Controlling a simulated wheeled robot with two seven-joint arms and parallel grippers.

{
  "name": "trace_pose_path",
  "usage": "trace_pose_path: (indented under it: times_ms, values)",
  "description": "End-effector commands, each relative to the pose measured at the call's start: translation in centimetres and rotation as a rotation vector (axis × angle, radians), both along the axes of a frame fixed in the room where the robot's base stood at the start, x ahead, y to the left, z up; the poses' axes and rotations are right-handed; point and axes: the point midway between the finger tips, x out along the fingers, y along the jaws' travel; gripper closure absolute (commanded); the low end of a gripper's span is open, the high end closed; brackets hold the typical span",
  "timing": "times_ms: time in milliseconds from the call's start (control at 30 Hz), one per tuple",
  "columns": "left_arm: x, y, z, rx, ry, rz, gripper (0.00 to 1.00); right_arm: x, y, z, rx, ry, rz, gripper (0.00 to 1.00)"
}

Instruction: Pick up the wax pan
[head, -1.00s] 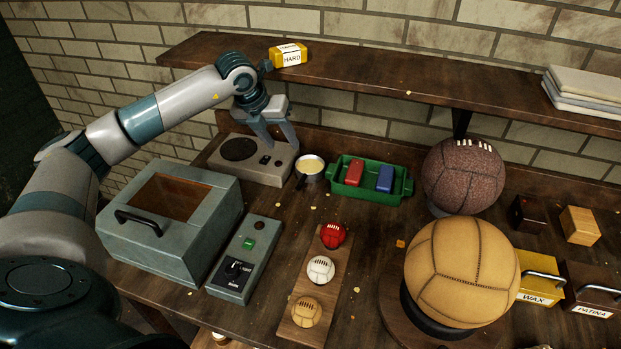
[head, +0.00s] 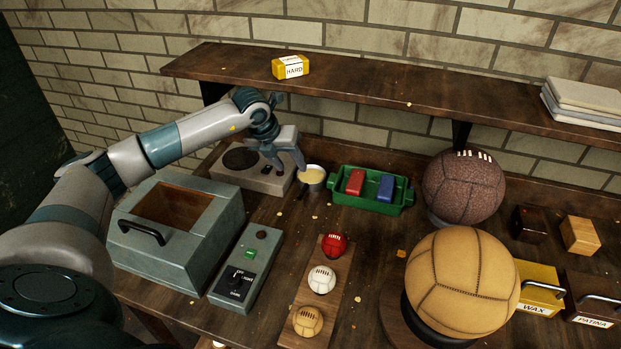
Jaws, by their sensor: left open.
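The wax pan (head: 313,176) is a small metal pan with pale yellow wax in it. It stands on the bench between the hot plate and the green tray, with its short dark handle towards the front left. My left gripper (head: 291,170) is open and points down just left of the pan, close to its handle. I cannot tell whether a fingertip touches the pan. The gripper partly covers the hot plate (head: 232,182). My right gripper is not in view.
A green tray (head: 372,209) with a red and a blue block stands right of the pan. A shelf (head: 380,88) with a yellow HARD box (head: 290,67) overhangs behind. A grey box (head: 180,240), a control panel (head: 246,270) and several balls stand around.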

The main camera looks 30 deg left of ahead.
Motion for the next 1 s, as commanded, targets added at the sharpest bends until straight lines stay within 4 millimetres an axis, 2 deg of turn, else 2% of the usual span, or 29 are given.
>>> trace_pose_path:
  times_ms: [100,333,533,867,1000]
  values:
    - [0.7,-0.3,-2.2,-0.003,0.013,0.001,0.55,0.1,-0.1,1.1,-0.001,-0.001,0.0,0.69]
    - [2.1,-0.5,-5.1,-0.002,0.01,0.001,0.55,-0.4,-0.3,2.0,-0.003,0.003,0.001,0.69]
    - [2.4,-0.5,-5.8,0.0,0.009,0.0,0.55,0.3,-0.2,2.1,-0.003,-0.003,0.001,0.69]
    - [2.5,-0.5,-5.9,-0.001,0.008,0.0,0.55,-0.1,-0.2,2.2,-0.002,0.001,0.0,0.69]
    - [2.9,-0.6,-6.9,-0.002,0.01,0.001,0.55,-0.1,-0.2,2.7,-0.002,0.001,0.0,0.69]
